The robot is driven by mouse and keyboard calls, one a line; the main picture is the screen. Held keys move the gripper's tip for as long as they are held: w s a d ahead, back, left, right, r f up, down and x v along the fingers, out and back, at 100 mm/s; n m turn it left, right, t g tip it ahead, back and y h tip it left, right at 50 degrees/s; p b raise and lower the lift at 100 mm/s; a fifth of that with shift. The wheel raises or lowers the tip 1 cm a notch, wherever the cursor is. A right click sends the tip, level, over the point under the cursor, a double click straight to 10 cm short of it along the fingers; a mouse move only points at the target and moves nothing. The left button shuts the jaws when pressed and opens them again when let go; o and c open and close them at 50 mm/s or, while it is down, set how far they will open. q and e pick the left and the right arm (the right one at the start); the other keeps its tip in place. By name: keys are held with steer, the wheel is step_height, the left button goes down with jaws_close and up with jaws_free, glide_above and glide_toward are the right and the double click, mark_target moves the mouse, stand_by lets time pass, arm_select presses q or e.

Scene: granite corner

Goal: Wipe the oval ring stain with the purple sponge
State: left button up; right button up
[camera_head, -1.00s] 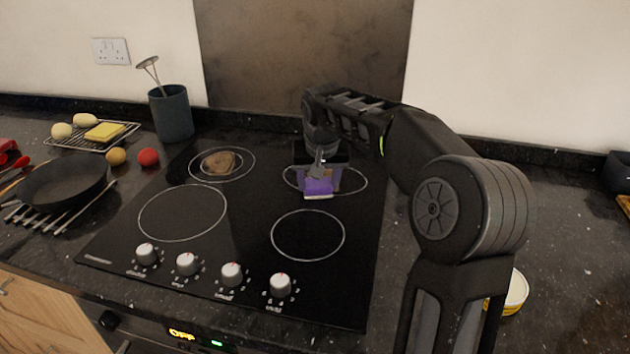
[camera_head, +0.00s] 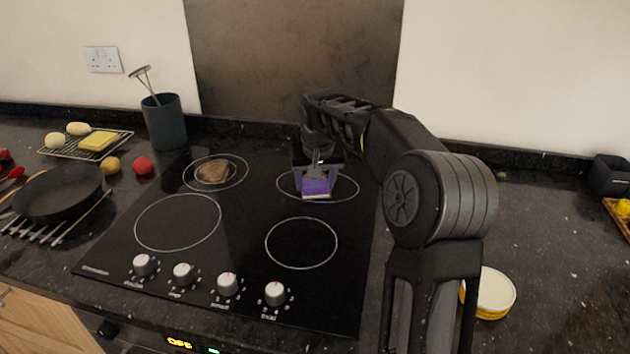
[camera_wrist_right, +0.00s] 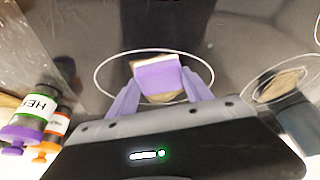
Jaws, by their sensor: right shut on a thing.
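My right gripper (camera_head: 317,174) reaches down over the back right burner ring of the black hob (camera_head: 245,270). It is shut on the purple sponge (camera_head: 315,187), which also shows between the fingers in the wrist view (camera_wrist_right: 158,75). The sponge is low, inside the ring; whether it touches the glass I cannot tell. A brown stain (camera_wrist_right: 160,98) shows partly beneath it in the wrist view, its outline mostly hidden. Another brown stain (camera_head: 213,171) lies in the back left burner ring and shows at right in the wrist view (camera_wrist_right: 281,85). My left gripper is not in view.
A dark utensil pot (camera_head: 164,122) stands behind the hob's left side. A black pan (camera_head: 60,193) and a rack with food are at left. Two labelled jars (camera_wrist_right: 38,107) stand at left in the wrist view.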

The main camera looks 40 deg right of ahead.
steer(key=shift+w+d+r+p, duration=0.15)
steer(key=shift+w+d+p, duration=0.55)
steer(key=shift+p, duration=0.25)
steer(key=shift+w+d, duration=0.1)
steer(key=shift+d, duration=0.2)
steer(key=shift+w+d+p, duration=0.2)
steer(key=shift+p, duration=0.1)
steer(key=shift+w+d+p, duration=0.6)
steer(key=shift+d+p, duration=0.2)
steer(key=shift+p, duration=0.3)
steer(key=shift+w+d, duration=0.2)
steer(key=shift+w+d+f, duration=0.1)
steer(key=shift+d+f, duration=0.05)
steer(key=shift+f, duration=0.2)
